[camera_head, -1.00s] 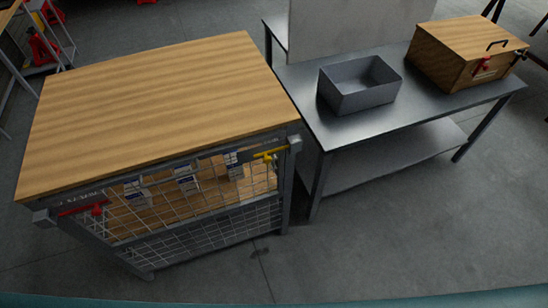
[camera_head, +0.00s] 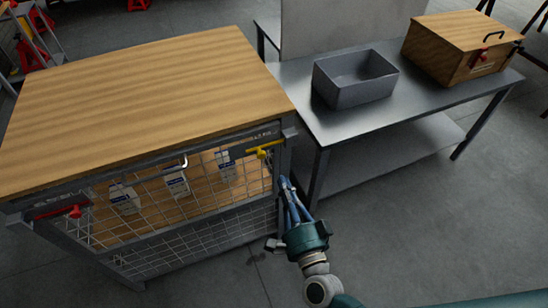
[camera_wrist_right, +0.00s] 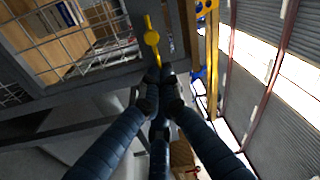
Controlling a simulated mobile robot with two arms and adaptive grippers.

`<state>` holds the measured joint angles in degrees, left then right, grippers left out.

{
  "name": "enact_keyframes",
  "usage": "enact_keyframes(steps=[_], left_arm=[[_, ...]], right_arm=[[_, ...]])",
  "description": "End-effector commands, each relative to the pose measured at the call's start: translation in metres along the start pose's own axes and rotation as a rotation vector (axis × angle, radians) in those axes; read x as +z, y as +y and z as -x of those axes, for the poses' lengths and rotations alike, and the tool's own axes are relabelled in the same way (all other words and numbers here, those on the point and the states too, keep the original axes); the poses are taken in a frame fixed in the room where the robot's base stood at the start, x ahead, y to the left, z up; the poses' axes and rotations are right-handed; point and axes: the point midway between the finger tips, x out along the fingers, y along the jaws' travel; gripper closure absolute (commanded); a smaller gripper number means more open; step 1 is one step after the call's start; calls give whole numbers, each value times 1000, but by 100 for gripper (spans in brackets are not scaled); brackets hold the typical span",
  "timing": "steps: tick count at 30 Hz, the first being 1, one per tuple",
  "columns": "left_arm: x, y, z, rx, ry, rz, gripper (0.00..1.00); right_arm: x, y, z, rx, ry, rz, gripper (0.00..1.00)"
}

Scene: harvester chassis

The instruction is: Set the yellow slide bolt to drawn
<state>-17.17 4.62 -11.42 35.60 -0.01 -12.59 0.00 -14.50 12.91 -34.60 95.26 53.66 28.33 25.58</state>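The yellow slide bolt (camera_head: 262,152) sits at the upper right corner of the mesh front of the wood-topped cage (camera_head: 140,95). Its rod runs toward the grey corner post on the right. In the right wrist view the yellow bolt (camera_wrist_right: 151,38) shows just beyond the fingertips, with its knob toward me. My right gripper (camera_head: 286,184) is just right of and below the bolt, beside the corner post. Its fingers come together at the tips (camera_wrist_right: 161,76) with nothing seen between them. A gap to the bolt cannot be judged surely. My left gripper is out of view.
A red slide bolt (camera_head: 73,211) is at the cage's left corner. Small white boxes (camera_head: 176,182) stand behind the mesh. A metal table (camera_head: 405,118) on the right holds a grey bin (camera_head: 355,88) and a wooden box (camera_head: 465,48). Floor in front is clear.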

Motion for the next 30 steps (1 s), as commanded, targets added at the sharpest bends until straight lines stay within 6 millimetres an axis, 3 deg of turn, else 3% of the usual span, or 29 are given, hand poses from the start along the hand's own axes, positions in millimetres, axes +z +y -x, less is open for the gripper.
enact_keyframes(steps=[14,30], left_arm=[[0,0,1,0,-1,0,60],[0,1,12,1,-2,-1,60]], right_arm=[[-2,-6,-7,-10,7,-16,100],[-2,-6,-92,-8,6,-15,100]])
